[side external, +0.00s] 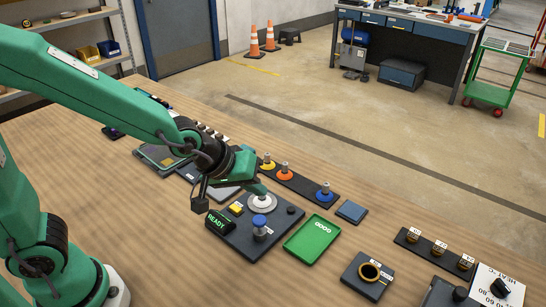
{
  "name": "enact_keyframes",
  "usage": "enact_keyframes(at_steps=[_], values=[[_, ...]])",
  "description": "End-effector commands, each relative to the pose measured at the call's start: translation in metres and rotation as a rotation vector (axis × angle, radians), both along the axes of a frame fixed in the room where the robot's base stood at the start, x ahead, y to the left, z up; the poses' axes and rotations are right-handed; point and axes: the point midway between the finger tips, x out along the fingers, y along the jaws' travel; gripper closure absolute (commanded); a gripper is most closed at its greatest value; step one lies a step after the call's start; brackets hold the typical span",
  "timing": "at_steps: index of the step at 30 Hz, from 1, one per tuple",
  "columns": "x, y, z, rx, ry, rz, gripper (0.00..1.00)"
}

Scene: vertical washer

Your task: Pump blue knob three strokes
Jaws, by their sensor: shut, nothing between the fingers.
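A dark panel (276,236) lies on the wooden table and carries a blue knob (260,221) on a pale post near its front. A second blue knob (325,188) sits on a dark strip behind it, with an orange and a yellow knob further left. My gripper (260,192) is shut and empty, pointing down at a pale round disc (262,204) on the panel, behind the front blue knob. I cannot tell whether the tips touch the disc. The gripper is apart from both blue knobs.
A lit READY display (217,222) and a yellow button (236,209) are on the panel. A green tray (312,240) lies right of it, with a blue pad (351,212) behind. A ring on a dark block (368,276) is at front right. Bare table lies at front left.

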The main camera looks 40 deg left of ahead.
Motion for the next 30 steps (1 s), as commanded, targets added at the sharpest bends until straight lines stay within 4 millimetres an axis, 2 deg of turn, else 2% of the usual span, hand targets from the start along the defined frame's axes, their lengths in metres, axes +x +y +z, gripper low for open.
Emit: enact_keyframes(at_steps=[6,15,21,30], values=[[0.0,0.0,-0.024,0.001,0.004,0.0,1.0],[0.0,0.0,-0.051,0.001,0.003,0.0,1.0],[0.0,0.0,-0.059,0.0,0.001,0.0,1.0],[0.0,0.0,-0.06,0.0,0.0,0.0,1.0]])
